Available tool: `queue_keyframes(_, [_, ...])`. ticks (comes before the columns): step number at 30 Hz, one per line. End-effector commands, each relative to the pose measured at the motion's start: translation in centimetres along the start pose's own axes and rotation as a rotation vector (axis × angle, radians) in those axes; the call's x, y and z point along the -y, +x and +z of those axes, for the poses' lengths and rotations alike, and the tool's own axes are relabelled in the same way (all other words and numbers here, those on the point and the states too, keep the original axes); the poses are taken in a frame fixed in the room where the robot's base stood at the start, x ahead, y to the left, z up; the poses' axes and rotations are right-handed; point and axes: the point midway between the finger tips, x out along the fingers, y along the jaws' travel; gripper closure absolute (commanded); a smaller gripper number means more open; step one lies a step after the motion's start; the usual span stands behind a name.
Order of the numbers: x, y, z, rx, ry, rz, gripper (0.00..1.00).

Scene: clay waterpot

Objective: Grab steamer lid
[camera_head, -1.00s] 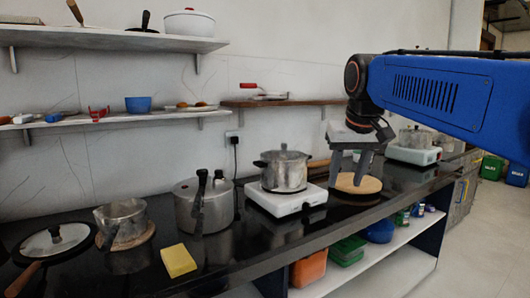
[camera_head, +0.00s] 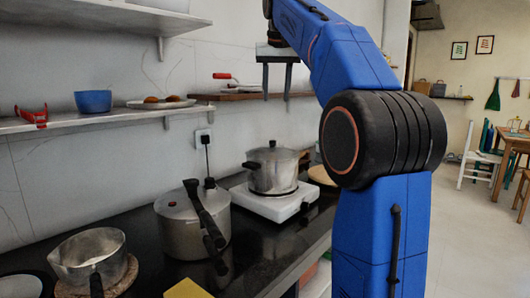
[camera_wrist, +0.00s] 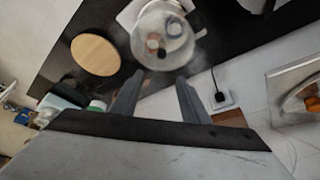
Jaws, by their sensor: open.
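The steamer is a grey metal pot (camera_head: 274,176) with side handles, standing on a white stove. Its lid (camera_head: 273,153) is on top, with a small dark knob. In the wrist view the round pale lid (camera_wrist: 163,38) lies just beyond the fingertips, with its knob near the middle. My gripper (camera_head: 277,96) is open and empty, above the pot and apart from it. Both its fingers show in the wrist view (camera_wrist: 160,76), spread to either side below the lid.
The white stove (camera_head: 272,207) sits on the black counter. A pressure cooker (camera_head: 190,228) and a saucepan (camera_head: 88,258) stand to the left. A round wooden board (camera_wrist: 96,55) lies beside the stove. A wooden shelf (camera_head: 245,96) on the wall is close to my gripper.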

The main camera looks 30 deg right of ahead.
Motion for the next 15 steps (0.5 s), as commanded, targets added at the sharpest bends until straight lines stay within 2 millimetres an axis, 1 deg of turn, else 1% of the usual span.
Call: queue_keyframes(15, [0.0, 8.9, 0.2, 0.002, -0.001, 0.0, 0.58])
